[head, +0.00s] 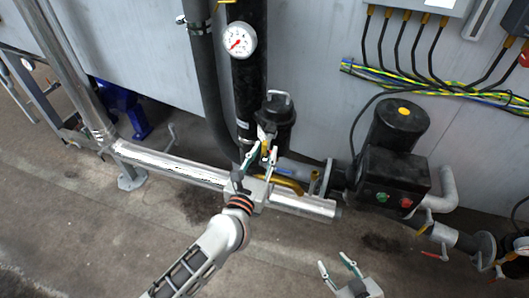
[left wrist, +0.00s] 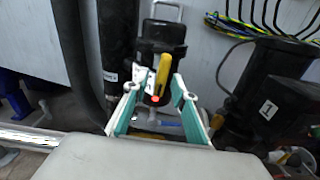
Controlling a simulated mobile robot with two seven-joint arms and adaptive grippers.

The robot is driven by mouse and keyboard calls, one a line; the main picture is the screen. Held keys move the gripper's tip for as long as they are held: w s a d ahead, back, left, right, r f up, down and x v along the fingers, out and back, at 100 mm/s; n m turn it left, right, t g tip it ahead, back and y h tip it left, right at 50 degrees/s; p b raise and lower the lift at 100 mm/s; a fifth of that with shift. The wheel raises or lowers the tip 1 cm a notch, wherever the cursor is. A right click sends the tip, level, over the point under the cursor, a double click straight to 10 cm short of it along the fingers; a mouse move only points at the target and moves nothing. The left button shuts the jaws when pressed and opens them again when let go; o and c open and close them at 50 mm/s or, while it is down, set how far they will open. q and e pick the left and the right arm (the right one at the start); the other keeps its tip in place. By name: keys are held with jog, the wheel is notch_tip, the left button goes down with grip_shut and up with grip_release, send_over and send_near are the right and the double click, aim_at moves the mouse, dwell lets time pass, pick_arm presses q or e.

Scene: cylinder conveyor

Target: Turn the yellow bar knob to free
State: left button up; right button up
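The yellow bar knob (left wrist: 163,74) shows in the left wrist view, standing nearly upright and tilted slightly right, on a dark fitting with a pale label beside it. A red dot shows at its lower end. My left gripper (left wrist: 156,86) is open, its two green-padded fingers apart on either side of the knob's lower part. I see no clear contact. In the head view the left gripper (head: 268,156) is in front of the dark fitting and mostly hides the knob. My right gripper (head: 338,267) is open and empty at the bottom edge.
A metal pipe (head: 172,166) runs beside my left gripper. A black canister (head: 279,117) stands behind it. A pressure gauge (head: 239,40) is above on a black pipe. A dark motor box (head: 392,178) with green and red buttons stands to the right. Bare floor lies in front.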

pick_arm(q)
jog(key=v, duration=1.2)
jog(key=shift+w+r, duration=0.1)
jog(key=s+a+f+m+g+y, duration=0.1)
jog(key=s+a+f+m+g, duration=0.1)
jog(key=s+a+f+m, duration=0.2)
jog(key=s+a+f+m+g+y, duration=0.1)
jog(key=s+a+f+m, duration=0.3)
jog(key=m, duration=1.6)
jog(key=s+a+f+m+g, duration=0.3)
jog(key=a+f+m, duration=0.5)
jog(key=f+m, duration=0.4)
jog(key=shift+s+a+f+y, duration=0.25)
jog(key=shift+s+f+y, duration=0.15)
jog(key=shift+s+f, duration=0.45)
